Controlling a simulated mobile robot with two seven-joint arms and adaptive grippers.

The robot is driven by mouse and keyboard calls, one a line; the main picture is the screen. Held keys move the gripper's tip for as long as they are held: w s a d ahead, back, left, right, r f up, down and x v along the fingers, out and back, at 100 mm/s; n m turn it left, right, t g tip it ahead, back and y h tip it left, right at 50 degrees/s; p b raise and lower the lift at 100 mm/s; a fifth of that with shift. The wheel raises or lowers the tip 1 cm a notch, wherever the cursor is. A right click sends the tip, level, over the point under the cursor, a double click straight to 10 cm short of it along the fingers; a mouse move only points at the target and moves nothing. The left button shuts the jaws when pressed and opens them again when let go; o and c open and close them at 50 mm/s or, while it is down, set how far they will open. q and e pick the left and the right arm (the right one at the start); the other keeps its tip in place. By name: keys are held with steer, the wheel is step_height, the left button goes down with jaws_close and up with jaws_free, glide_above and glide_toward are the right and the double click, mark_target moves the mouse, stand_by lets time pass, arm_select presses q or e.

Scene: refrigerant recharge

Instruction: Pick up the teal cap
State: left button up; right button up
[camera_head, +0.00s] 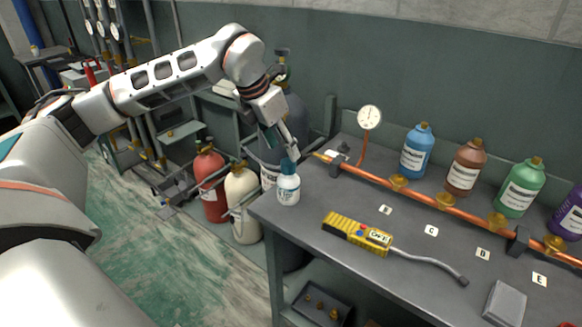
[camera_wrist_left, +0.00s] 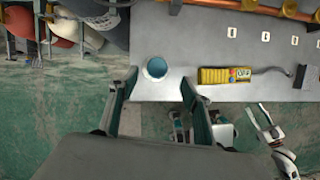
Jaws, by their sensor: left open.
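The teal cap (camera_head: 288,165) sits on a small white bottle (camera_head: 288,189) with a teal label, upright at the left end of the workbench. My left gripper (camera_head: 285,146) is open and empty, pointing down just above the cap. In the left wrist view the cap (camera_wrist_left: 157,68) shows from above as a teal disc. It lies a little ahead of the gap between the two spread fingers (camera_wrist_left: 158,82). The fingers appear clear of the cap.
A yellow leak detector (camera_head: 357,233) lies right of the bottle. A copper pipe (camera_head: 415,196) with brass fittings runs behind. A gauge (camera_head: 369,117) and blue, brown, green and purple bottles stand at the back. Red (camera_head: 208,182) and cream (camera_head: 242,200) cylinders stand left of the bench.

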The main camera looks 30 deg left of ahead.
mark_target(287, 162)
arm_select(q)
steer(key=x, duration=0.7)
steer(key=shift+w+a+f, duration=0.1)
steer(key=shift+a+f, duration=0.15)
steer(key=shift+f, duration=0.05)
steer(key=c, duration=1)
